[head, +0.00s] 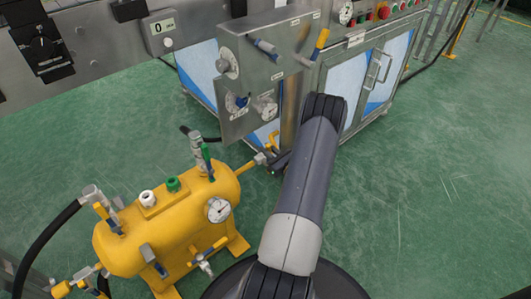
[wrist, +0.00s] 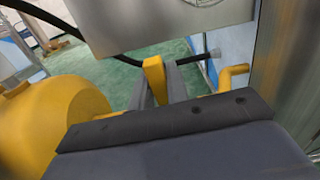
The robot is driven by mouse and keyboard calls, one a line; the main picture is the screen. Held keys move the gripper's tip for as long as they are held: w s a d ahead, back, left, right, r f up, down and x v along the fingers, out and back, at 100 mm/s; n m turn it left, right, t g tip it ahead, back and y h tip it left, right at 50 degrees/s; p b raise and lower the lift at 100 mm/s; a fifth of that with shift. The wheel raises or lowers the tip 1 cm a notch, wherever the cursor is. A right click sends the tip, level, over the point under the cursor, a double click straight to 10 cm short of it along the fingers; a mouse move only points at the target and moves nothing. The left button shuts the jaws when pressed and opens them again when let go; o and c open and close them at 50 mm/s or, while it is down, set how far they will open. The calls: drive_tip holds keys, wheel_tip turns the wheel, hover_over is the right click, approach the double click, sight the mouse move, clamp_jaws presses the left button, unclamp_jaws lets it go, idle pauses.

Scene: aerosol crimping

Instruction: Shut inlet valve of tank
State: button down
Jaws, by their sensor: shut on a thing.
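The yellow tank (head: 165,232) stands at the lower left in the head view, and its rounded end (wrist: 50,125) fills the left of the wrist view. A valve fitting (head: 259,159) sticks out from the tank's right end. My gripper (head: 277,161) is beside this fitting, partly hidden by my arm in the head view. In the wrist view my gripper's two grey fingers (wrist: 158,88) are shut on a yellow valve handle (wrist: 154,75), one finger on each side. The handle stands roughly upright in that view. The valve body below it is hidden by my gripper.
A steel panel (head: 240,115) with gauges and levers hangs just above my gripper; its lower edge (wrist: 150,45) is close in the wrist view. A steel cabinet (head: 345,85) stands behind. Green floor at right is clear.

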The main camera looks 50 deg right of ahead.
drive_tip(key=shift+s+d+f+m, duration=0.1)
drive_tip(key=shift+d+m, duration=0.15)
drive_tip(key=shift+m, duration=0.15)
drive_tip(key=c, duration=1.4)
unclamp_jaws()
drive_tip(key=shift+s+a+p, duration=0.2)
drive_tip(key=shift+s+p, duration=0.25)
drive_tip(key=shift+s, duration=1.35)
drive_tip(key=shift+s+a+p, duration=0.2)
drive_tip(key=shift+s+p, duration=0.3)
drive_tip(key=shift+s, duration=1.25)
drive_tip(key=shift+s+a+p, duration=0.2)
drive_tip(key=shift+s+p, duration=0.25)
drive_tip(key=shift+s, duration=1.35)
drive_tip(key=w+b, duration=0.1)
drive_tip(key=w, duration=0.2)
drive_tip(key=w+b, duration=0.1)
drive_tip(key=w, duration=0.3)
drive_tip(key=w+d+b, duration=0.1)
drive_tip(key=w, duration=0.3)
drive_tip(key=shift+s, duration=0.1)
